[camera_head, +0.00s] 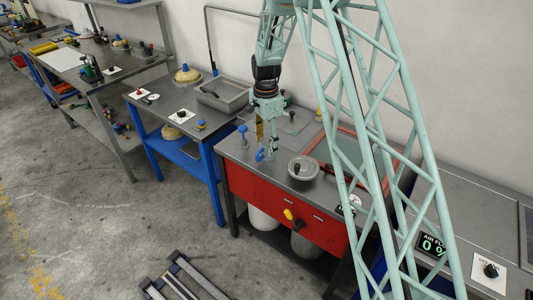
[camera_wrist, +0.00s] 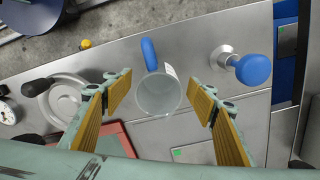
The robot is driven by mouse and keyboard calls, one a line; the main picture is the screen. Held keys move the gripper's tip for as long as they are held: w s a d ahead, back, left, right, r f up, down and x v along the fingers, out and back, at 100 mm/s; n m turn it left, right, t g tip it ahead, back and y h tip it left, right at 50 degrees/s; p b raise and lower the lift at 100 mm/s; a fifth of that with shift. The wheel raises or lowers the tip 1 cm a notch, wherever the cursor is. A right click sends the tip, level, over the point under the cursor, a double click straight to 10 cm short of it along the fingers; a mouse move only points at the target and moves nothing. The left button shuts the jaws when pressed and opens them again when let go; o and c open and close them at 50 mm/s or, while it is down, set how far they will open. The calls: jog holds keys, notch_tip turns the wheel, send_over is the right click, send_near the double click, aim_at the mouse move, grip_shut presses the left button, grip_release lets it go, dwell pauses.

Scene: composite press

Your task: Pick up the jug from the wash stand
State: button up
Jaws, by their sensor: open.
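The jug (camera_wrist: 158,95) is a greyish, see-through vessel with a blue handle, seen from above in the wrist view. It stands on the grey top of the red-fronted stand (camera_head: 265,189). In the head view its blue handle (camera_head: 260,155) shows, while its body is mostly hidden by my gripper. My gripper (camera_wrist: 160,100) is open, with yellow-padded fingers on either side of the jug in the wrist view. In the head view my gripper (camera_head: 267,138) points down over the jug. I cannot tell whether the fingers touch it.
A blue-knobbed post (camera_wrist: 253,69) stands right of the jug in the wrist view. A round lidded pot (camera_head: 303,168) and a red-framed panel (camera_head: 322,150) are close by. A blue-legged bench with a sink (camera_head: 222,93) adjoins on the left.

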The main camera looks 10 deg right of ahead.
jog(key=shift+f, duration=1.45)
jog(key=c, duration=1)
jog(key=shift+r, duration=0.15)
jog(key=shift+r+p, duration=0.5)
jog(key=shift+r, duration=4.35)
